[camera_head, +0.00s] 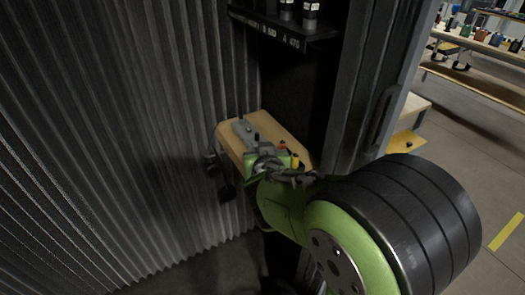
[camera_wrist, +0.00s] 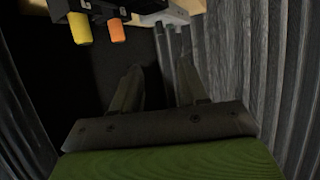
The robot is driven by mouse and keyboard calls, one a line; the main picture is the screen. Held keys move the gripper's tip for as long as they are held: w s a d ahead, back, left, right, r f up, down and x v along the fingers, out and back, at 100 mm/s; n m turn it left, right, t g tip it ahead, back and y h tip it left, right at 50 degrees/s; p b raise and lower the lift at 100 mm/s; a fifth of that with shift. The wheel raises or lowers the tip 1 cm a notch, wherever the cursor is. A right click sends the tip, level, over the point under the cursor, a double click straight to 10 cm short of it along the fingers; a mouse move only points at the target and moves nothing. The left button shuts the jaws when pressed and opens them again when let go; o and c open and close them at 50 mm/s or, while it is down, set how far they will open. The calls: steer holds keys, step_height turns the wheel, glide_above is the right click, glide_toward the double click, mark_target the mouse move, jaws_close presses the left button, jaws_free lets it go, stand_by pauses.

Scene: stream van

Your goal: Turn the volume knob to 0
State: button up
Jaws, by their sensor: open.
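A small device with knobs (camera_head: 242,130) sits on a wooden shelf (camera_head: 262,123) against the wall in the head view. It has an orange knob (camera_head: 282,145) and a yellow knob (camera_head: 295,160). The wrist view shows the orange knob (camera_wrist: 116,31) and yellow knob (camera_wrist: 80,28) at the upper left, on a black part. I cannot tell which knob is the volume knob, and no markings are readable. My gripper (camera_wrist: 160,75) is open and empty, its fingers apart and below and right of the coloured knobs in the wrist view. In the head view my arm partly hides the device.
A corrugated dark wall (camera_head: 120,120) stands left of the shelf. A black rack with bottles (camera_head: 290,30) is above it. A door post (camera_head: 365,80) rises at the right. A table with several items (camera_head: 485,40) is far off at the upper right.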

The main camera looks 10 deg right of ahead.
steer(key=m+g+y+p, duration=0.1)
steer(key=m+g+p, duration=1.1)
steer(key=m, duration=2.4)
glide_toward(257, 134)
steer(key=f+t, duration=0.1)
steer(key=f, duration=0.2)
steer(key=f+t+p, duration=0.1)
steer(key=f, duration=0.2)
steer(key=f+t+p, duration=0.1)
steer(key=f, duration=0.2)
steer(key=shift+w+d, duration=0.3)
steer(key=shift+w, duration=0.05)
